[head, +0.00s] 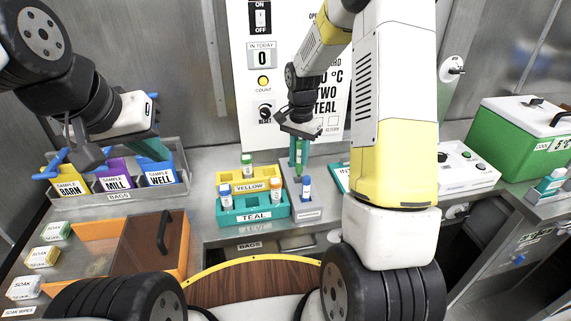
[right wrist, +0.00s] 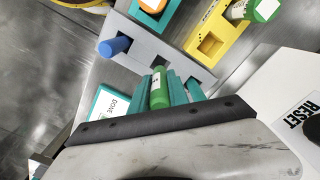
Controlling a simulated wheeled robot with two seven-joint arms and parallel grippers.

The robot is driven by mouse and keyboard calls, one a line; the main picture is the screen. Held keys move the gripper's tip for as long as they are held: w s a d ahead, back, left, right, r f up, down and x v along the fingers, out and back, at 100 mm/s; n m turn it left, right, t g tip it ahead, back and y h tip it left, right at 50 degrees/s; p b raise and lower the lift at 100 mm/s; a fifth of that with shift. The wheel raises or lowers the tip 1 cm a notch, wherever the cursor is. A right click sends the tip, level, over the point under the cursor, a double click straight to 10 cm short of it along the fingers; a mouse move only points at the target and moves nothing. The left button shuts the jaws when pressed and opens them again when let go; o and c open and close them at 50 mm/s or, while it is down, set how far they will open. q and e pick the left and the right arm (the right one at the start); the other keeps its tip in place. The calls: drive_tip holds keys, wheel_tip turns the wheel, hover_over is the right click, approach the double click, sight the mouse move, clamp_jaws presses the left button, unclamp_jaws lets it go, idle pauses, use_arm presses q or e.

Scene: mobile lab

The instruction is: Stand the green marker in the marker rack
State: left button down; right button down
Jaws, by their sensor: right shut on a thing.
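The green marker (head: 299,153) is upright between the teal fingers of my right gripper (head: 299,160). In the right wrist view the green marker (right wrist: 158,90) lies between those fingers (right wrist: 162,88), its end pointing towards the rack. The grey marker rack (head: 291,197) stands below, with a blue marker (head: 306,187) upright in its front hole. In the right wrist view the rack (right wrist: 139,47) shows a dark empty hole near the green marker's end. Whether that end is inside a hole I cannot tell. My left gripper (head: 152,148) hangs over the sample bags; its finger gap is not clear.
Yellow (head: 235,187) and teal (head: 235,221) tube racks holding capped tubes stand left of the marker rack. A grey bag bin (head: 85,202) is further left. A control panel (head: 262,130) rises behind. A brown-lidded orange box (head: 135,225) stands front left.

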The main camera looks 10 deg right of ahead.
sight(299, 173)
drive_tip(key=shift+f, duration=3.15)
drive_tip(key=c, duration=1.3)
unclamp_jaws()
drive_tip(key=shift+f, duration=0.1)
drive_tip(key=shift+o, duration=0.2)
